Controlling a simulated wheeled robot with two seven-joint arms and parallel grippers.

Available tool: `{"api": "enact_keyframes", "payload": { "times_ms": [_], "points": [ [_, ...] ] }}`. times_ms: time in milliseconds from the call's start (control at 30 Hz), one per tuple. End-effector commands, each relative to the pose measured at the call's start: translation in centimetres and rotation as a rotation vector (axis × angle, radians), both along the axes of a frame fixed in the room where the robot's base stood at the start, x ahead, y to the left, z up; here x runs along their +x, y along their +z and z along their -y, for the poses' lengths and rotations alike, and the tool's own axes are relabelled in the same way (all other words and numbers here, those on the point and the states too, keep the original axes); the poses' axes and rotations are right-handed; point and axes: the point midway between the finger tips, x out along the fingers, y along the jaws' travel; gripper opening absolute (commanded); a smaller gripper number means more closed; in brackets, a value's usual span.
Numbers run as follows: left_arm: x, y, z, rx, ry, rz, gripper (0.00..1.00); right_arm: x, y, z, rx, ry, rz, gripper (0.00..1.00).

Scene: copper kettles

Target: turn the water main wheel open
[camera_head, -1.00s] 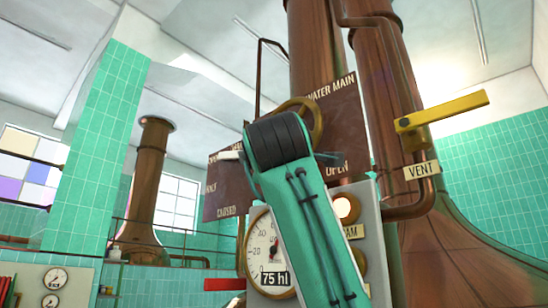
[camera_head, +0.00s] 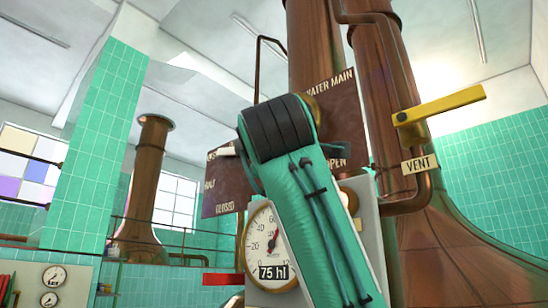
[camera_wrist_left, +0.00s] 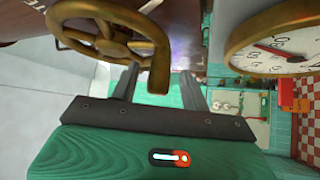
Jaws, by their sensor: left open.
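The brass water main wheel (camera_wrist_left: 88,35) fills the upper left of the left wrist view, showing its rim, spokes and hub. In the head view only a sliver of it (camera_head: 315,108) shows behind my arm. My left gripper (camera_wrist_left: 158,88) is open, with its two dark fingers pointing at the wheel. Part of the rim shows between the fingers in the picture; I cannot tell if it touches them. The dark red sign (camera_head: 338,110) behind reads "WATER MAIN" and "OPEN" at right, "HALF" and "CLOSED" at left. My right gripper is not in view.
A round gauge (camera_head: 261,246) marked 75 hl sits below the wheel, close to the gripper's right in the wrist view (camera_wrist_left: 275,45). A yellow lever (camera_head: 440,105) above a "VENT" label stands at right. A red handle (camera_head: 222,279) sticks out at lower left. Copper kettles stand behind.

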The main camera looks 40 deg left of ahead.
Motion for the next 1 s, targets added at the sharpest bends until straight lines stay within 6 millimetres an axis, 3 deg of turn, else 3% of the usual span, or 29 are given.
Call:
{"api": "enact_keyframes", "payload": {
  "times_ms": [200, 400, 1000],
  "points": [
    [-3.7, -1.7, 3.4, 0.001, -0.002, 0.004, 0.46, 0.4, 1.5, 0.0, 0.003, -0.001, 0.022, 0.36],
    [-5.9, -2.6, 5.4, 0.001, -0.002, 0.002, 0.46, 0.6, 2.6, 0.0, 0.004, -0.001, 0.035, 0.36],
    [-6.8, -2.9, 6.1, 0.000, -0.001, 0.001, 0.46, 0.7, 3.1, 0.1, 0.004, -0.001, 0.037, 0.36]
  ]
}}
